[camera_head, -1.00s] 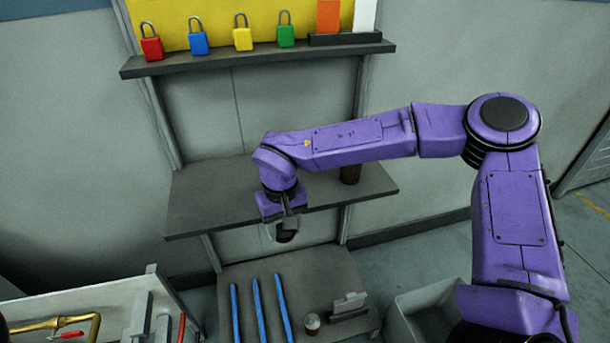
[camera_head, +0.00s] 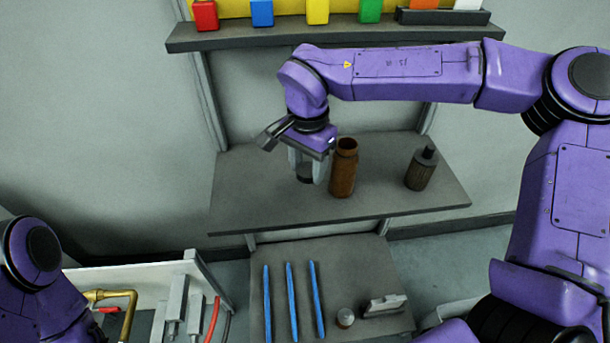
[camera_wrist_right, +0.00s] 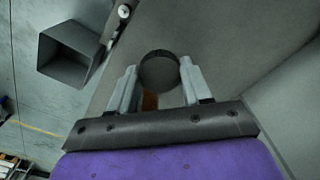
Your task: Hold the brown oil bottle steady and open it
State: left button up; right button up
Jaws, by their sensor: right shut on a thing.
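The brown oil bottle (camera_head: 343,175) stands upright on the grey shelf, its round mouth open at the top. My right gripper (camera_head: 307,175) is just left of it, pointing down, shut on a dark round cap (camera_head: 305,171). In the right wrist view the cap (camera_wrist_right: 159,70) sits between the fingertips of my right gripper (camera_wrist_right: 158,82), with a sliver of brown behind it. I cannot tell whether gripper and bottle touch. Part of my left arm shows at the lower left; its gripper is out of view.
A dark capped bottle (camera_head: 420,170) stands on the shelf (camera_head: 255,205) to the right. A lower shelf (camera_head: 350,265) holds blue rods (camera_head: 290,300), a small round can (camera_head: 345,318) and a grey block (camera_head: 384,305). The shelf's left part is clear.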

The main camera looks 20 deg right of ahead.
send_over(302, 188)
jog(key=f, duration=0.4)
jog(key=shift+s+f, duration=0.25)
jog(key=shift+f, duration=0.15)
jog(key=f, duration=0.3)
jog(key=shift+w+f+b, duration=0.3)
jog(key=shift+f+b, duration=0.05)
jog(key=shift+f, duration=0.05)
jog(key=o, duration=1.2)
jog(key=shift+f, duration=0.1)
notch_tip(302, 188, up, 8)
jog(key=shift+f+p, duration=0.1)
jog(key=shift+p, duration=0.4)
